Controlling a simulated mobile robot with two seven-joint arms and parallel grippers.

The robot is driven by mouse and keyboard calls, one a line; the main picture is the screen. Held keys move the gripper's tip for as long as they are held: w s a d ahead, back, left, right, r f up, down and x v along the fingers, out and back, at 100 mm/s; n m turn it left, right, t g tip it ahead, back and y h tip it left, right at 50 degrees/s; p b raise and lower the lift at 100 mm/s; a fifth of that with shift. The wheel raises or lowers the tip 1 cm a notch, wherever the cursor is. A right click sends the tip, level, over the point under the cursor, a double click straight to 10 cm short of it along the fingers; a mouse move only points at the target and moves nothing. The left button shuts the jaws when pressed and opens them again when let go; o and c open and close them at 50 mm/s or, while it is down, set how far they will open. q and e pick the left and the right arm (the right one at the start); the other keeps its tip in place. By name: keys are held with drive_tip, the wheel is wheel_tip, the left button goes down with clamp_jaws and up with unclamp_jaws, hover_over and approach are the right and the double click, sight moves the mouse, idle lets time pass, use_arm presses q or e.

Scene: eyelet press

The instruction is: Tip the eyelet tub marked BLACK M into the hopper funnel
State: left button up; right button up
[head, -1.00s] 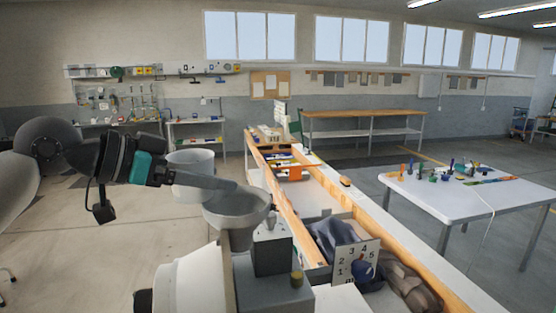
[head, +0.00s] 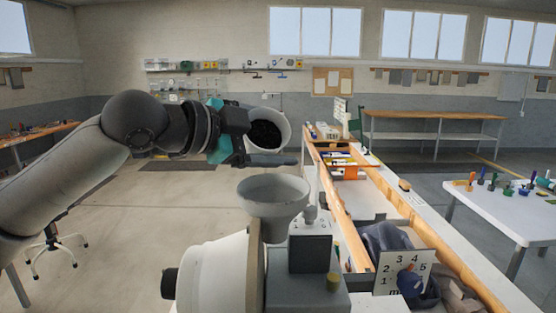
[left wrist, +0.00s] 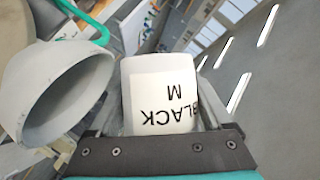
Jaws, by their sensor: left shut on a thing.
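The white tub (head: 278,117) hangs above and just behind the grey hopper funnel (head: 274,193) in the head view. It is tilted, its mouth turned toward me, and black eyelets (head: 264,135) show inside. My left gripper (head: 272,158) is shut on the tub. One finger shows below its mouth, above the funnel's far rim. In the left wrist view the tub (left wrist: 145,85) sits between the fingers, its label BLACK M upside down, with the funnel (left wrist: 62,92) to its left. I see no eyelets in the funnel's visible inside. My right gripper is not in view.
The press (head: 310,250) stands under and beside the funnel, with a numbered dial plate (head: 404,272) at its right. A long wooden-edged bench (head: 405,208) runs away behind it. A white table (head: 515,212) with small coloured items stands at right. Open floor lies at left.

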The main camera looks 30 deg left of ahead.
sight(283, 121)
use_arm(q)
drive_tip(key=m, duration=0.1)
drive_tip(key=m+t, duration=0.1)
drive_tip(key=r+m+b, duration=0.1)
drive_tip(key=shift+s+d+r+y, duration=0.15)
drive_tip(key=shift+d+y, duration=0.1)
drive_tip(key=shift+y, duration=0.15)
drive_tip(key=shift+s+d+r+m+t+b, duration=0.1)
drive_tip(key=shift+d+r+m+t+b, duration=0.1)
drive_tip(key=shift+m+t+b, duration=0.55)
drive_tip(key=shift+s+d+r+m+t+b, duration=0.15)
drive_tip(key=shift+m+b, duration=0.1)
drive_tip(key=shift+m, duration=0.35)
drive_tip(key=shift+s+d+r+m+t+b, duration=0.1)
drive_tip(key=shift+r+m+b, duration=0.1)
drive_tip(key=shift+m, duration=0.35)
drive_tip(key=shift+s+d+r+m+t, duration=0.2)
drive_tip(key=shift+r+m+t, duration=0.15)
drive_tip(key=shift+m, duration=0.45)
drive_tip(key=shift+w+a, duration=0.1)
idle(1.3)
